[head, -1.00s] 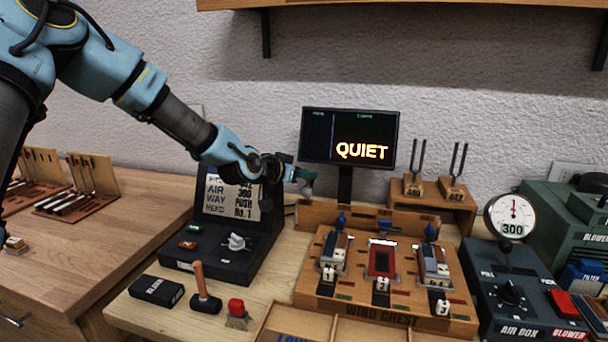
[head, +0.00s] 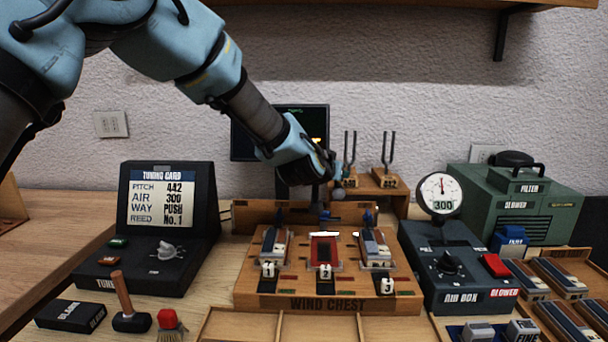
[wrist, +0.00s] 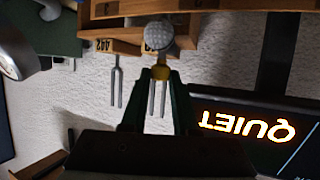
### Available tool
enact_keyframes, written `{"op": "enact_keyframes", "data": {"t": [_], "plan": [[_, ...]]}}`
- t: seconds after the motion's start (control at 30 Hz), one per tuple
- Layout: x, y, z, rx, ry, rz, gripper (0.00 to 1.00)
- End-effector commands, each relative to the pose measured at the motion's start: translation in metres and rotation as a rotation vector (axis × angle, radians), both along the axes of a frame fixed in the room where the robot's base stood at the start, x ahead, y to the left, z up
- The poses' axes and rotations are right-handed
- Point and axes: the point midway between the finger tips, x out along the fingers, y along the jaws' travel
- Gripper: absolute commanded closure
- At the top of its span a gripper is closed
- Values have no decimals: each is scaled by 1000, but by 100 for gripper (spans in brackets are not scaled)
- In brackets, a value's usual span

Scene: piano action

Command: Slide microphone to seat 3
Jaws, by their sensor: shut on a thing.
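The microphone, with a round grey mesh head (wrist: 158,36) and a brass-coloured neck, is between the fingers of my gripper (wrist: 160,88) in the wrist view. My gripper is shut on its neck. In the head view my gripper (head: 332,176) is above the back rail of the wind chest (head: 310,303), in the picture between seats 2 and 3; the microphone's grey head (head: 338,189) shows small there. Seat 3 (head: 375,249) is the rightmost seat, with a blue, white and brown block on it. The microphone's lower part is hidden.
Two tuning forks (head: 350,150) stand on wooden boxes behind, close to my gripper. The screen (head: 250,142), reading QUIET in the wrist view, is partly behind my arm. The air box (head: 455,282) with its gauge (head: 440,193) stands right of the chest, the tuning card stand (head: 160,205) left.

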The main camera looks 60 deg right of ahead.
Motion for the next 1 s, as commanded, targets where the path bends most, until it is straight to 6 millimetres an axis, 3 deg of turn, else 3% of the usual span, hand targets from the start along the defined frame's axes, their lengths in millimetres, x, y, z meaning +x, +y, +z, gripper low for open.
{"op": "enact_keyframes", "data": {"t": [0.1,0.3,0.87,0.9,1.0], "plan": [[-25,-15,3,2,0,-5,100],[-49,-31,2,2,1,-3,100],[-62,-39,1,-1,0,-4,100],[-62,-39,1,-1,0,-4,71],[-62,-39,1,-1,1,-5,59]]}}
